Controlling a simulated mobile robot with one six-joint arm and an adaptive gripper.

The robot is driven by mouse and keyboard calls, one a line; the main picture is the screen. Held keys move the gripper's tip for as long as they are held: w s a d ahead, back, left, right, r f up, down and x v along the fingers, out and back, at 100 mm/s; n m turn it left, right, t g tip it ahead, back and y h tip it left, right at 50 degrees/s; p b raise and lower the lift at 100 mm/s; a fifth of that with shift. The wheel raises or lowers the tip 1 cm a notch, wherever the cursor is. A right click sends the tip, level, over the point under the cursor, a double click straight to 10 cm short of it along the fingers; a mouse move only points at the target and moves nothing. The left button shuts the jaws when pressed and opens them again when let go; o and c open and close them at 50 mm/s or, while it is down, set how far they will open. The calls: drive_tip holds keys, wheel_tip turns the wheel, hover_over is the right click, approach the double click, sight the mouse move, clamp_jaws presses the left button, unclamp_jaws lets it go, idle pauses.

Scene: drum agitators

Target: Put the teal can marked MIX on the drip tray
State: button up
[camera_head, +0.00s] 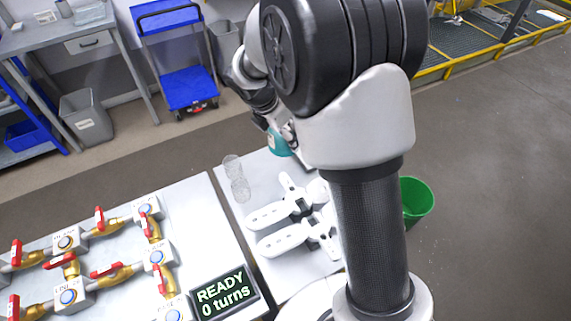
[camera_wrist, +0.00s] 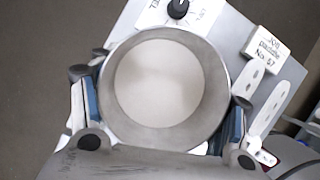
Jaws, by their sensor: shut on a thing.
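The teal can (camera_head: 278,144) shows in the head view beyond my arm, at the back of the light grey table. Only part of it is visible, and no MIX marking can be read. In the wrist view I look down into a round, open-topped grey can (camera_wrist: 165,85) with a pale bottom. My gripper (camera_wrist: 162,118) is shut on it, with a finger on each side. In the head view my gripper (camera_head: 288,132) is partly hidden by my arm. I cannot make out the drip tray in either view.
Two clear cups (camera_head: 236,178) and white paddle-like tools (camera_head: 285,225) are on the table (camera_head: 262,180). A READY 0 turns display (camera_head: 222,296) and red-handled valves (camera_head: 110,270) stand left. A dial (camera_wrist: 178,8) and a paddle label block (camera_wrist: 272,47) lie near the can.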

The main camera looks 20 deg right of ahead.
wheel_tip(320, 180, down, 11)
drive_tip(key=b, duration=0.3)
drive_tip(key=shift+w+r+b, duration=0.1)
drive_tip(key=shift+b, duration=0.25)
drive_tip(key=o, duration=0.9)
drive_tip(key=shift+f, duration=0.2)
drive_tip(key=o, duration=0.4)
drive_tip(key=shift+o, duration=0.2)
drive_tip(key=shift+r, duration=0.15)
